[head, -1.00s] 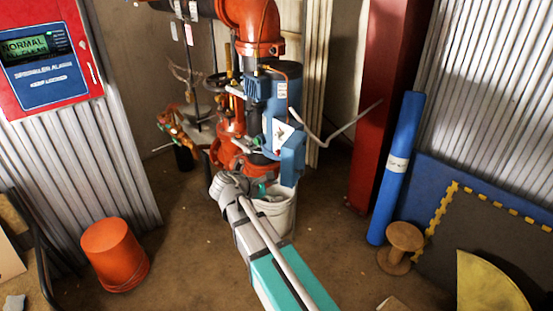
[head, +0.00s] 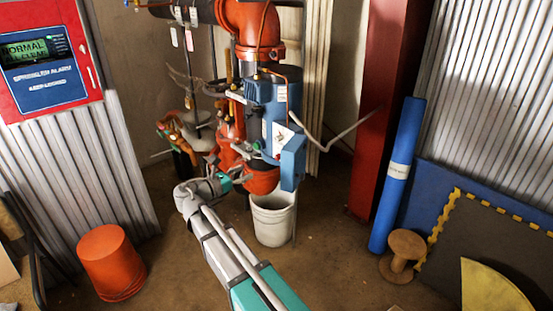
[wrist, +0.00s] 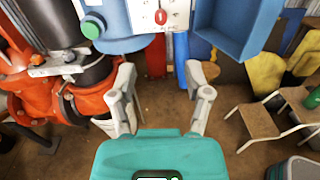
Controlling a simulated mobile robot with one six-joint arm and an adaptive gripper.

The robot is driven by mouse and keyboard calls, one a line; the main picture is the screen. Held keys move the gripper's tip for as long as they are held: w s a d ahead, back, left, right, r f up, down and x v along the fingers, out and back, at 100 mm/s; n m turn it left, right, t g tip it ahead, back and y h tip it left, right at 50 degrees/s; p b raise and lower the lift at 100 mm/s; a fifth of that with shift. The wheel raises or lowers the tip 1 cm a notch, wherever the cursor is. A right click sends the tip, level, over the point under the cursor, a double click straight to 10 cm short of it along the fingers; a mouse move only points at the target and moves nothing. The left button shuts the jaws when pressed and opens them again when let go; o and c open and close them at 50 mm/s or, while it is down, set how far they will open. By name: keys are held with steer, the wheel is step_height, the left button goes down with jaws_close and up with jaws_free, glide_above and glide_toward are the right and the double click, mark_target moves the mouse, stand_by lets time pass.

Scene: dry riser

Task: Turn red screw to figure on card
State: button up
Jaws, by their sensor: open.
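A white card (wrist: 174,14) sits on the blue valve unit (wrist: 122,14) at the top of the wrist view. A small red oval part (wrist: 160,16) shows on it; I cannot tell whether it is the red screw or a printed mark. In the head view the card (head: 283,138) faces forward on the blue unit (head: 262,92), its figure unreadable. My gripper (wrist: 162,92) is open and empty, its two grey fingers apart below the card in the picture. In the head view my gripper (head: 236,179) is at the lower left of the blue unit.
An open-fronted blue box (wrist: 237,28) adjoins the card at right. Orange pipework (wrist: 42,95) is close on the left. A white bucket (head: 272,222) stands below the unit. A red column (head: 372,120) and blue roll (head: 396,175) stand right; an orange bucket (head: 110,264) is left.

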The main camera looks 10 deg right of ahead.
mark_target(276, 158)
steer(key=shift+d, duration=0.15)
steer(key=x, duration=1.3)
steer(key=shift+w+d, duration=0.2)
jaws_close()
